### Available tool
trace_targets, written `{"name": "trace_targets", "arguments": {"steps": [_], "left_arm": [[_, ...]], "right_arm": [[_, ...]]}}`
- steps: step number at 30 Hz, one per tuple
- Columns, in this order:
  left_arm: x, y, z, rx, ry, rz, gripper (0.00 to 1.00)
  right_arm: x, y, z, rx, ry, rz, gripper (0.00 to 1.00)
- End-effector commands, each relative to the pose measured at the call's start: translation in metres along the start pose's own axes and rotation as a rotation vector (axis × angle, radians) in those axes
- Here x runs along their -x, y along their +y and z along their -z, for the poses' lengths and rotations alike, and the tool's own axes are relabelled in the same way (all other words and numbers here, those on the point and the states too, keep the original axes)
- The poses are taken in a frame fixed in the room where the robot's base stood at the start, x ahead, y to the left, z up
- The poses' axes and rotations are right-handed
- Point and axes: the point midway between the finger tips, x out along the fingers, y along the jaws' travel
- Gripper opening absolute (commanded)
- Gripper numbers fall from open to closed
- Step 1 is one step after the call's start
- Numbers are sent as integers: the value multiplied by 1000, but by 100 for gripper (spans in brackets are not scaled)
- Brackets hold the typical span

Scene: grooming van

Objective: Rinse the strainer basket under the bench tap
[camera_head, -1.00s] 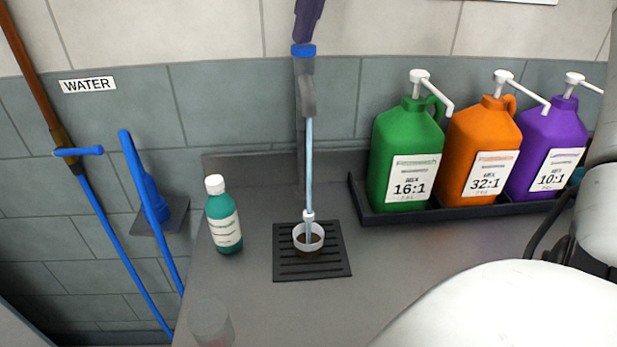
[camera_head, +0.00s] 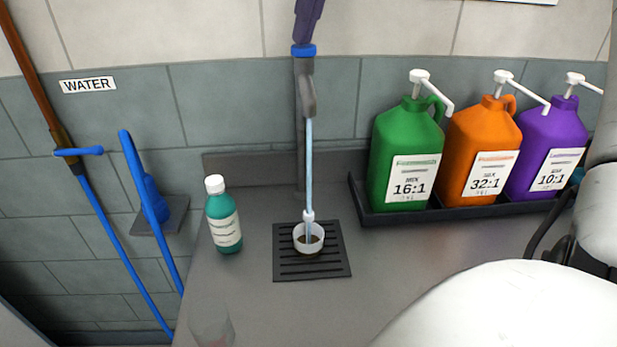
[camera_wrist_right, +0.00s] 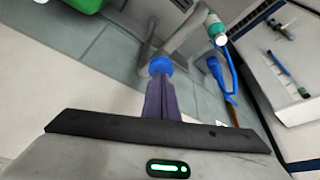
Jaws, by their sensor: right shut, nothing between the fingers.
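The strainer basket (camera_head: 298,244), a small white-rimmed cup with something brown inside, stands on the black slotted drain grate (camera_head: 285,270) on the bench. The grey bench tap (camera_head: 307,95) stands above it, with a blue cap (camera_head: 303,50). A pale blue stream of water (camera_head: 309,165) runs from its spout into the basket. My right gripper (camera_head: 306,38) has purple fingers, shut and empty, pointing down at the blue cap and seeming to touch it. The fingers and cap (camera_wrist_right: 160,65) also show in the right wrist view. My left gripper is out of view.
A green bottle (camera_head: 223,222) stands left of the grate. A faint clear cup (camera_head: 210,325) is at the front left. Green (camera_head: 385,150), orange (camera_head: 470,130) and purple (camera_head: 540,135) pump jugs stand in a dark tray at right. My white arm covers the lower right.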

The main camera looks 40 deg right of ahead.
Motion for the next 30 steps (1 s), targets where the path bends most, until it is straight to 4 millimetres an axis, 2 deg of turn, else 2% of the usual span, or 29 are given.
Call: {"name": "trace_targets", "arguments": {"steps": [9,15,22,30], "left_arm": [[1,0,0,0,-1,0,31],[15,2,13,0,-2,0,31],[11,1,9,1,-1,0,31],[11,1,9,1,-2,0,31]], "right_arm": [[0,0,0,0,-5,0,0],[27,0,12,0,-2,0,0],[53,0,23,-1,0,-2,0],[64,0,27,0,-2,0,0]]}}
